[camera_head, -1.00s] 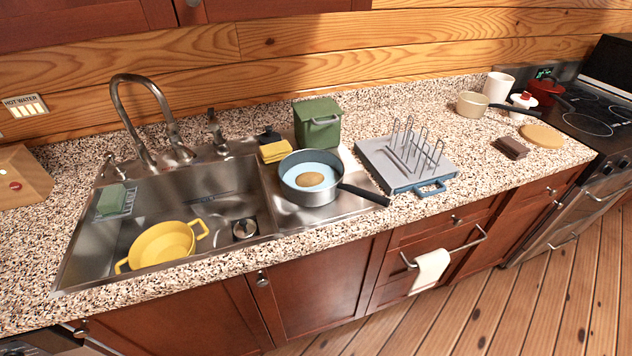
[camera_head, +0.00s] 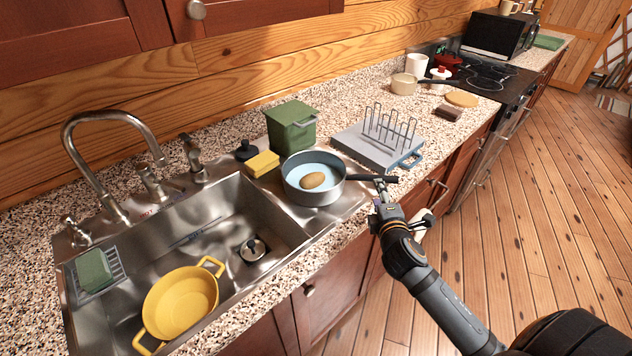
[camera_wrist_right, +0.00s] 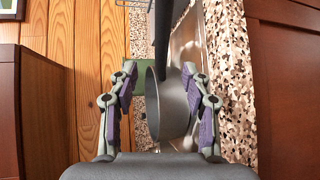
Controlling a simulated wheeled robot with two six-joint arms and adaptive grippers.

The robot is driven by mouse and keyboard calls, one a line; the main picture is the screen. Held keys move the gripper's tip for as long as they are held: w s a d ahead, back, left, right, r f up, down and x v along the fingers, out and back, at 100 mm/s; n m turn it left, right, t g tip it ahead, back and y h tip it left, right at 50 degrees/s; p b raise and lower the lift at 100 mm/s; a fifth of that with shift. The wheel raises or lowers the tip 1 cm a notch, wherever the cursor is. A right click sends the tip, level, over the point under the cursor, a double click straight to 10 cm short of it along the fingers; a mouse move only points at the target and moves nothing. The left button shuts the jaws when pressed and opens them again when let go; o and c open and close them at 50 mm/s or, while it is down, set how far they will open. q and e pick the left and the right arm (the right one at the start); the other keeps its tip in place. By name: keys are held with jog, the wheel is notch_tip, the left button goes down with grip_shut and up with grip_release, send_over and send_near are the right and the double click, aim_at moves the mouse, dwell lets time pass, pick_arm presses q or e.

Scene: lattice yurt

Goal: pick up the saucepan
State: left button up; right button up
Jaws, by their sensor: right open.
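The grey saucepan (camera_head: 315,192) stands upright at the right end of the sink, with blue inside and a brown oval thing (camera_head: 313,180) in it. Its black handle (camera_head: 360,177) points right, toward the counter's front edge. My right gripper (camera_head: 381,186) is open at the handle's free end. In the right wrist view the open fingers (camera_wrist_right: 160,75) stand either side of the dark handle (camera_wrist_right: 163,35), with the saucepan (camera_wrist_right: 170,108) showing between them. I cannot tell whether they touch the handle. My left gripper is out of view.
A grey rack board (camera_head: 366,148) lies just beyond the handle. A green bin (camera_head: 290,128) and yellow sponge (camera_head: 262,164) stand behind the saucepan. A yellow pot (camera_head: 180,302) lies in the sink. A cream pan (camera_head: 403,84) stands further along the counter.

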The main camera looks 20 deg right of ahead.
aim_at(368, 180)
jog(key=x, duration=0.5)
jog(key=shift+a+p, duration=0.1)
jog(key=shift+p, duration=0.3)
jog(key=shift+w+f, duration=0.1)
jog(key=shift+w, duration=0.4)
jog(key=x, duration=0.2)
jog(key=p+x, duration=0.1)
jog(key=x, duration=0.1)
jog(key=shift+w+a+f, duration=0.1)
jog(key=shift+a, duration=0.2)
jog(key=shift+w+d+f, duration=0.1)
jog(key=shift+w+f, duration=0.1)
jog(key=shift+w, duration=0.15)
jog(key=shift+s, duration=0.15)
jog(key=shift+c, duration=0.7)
grip_shut()
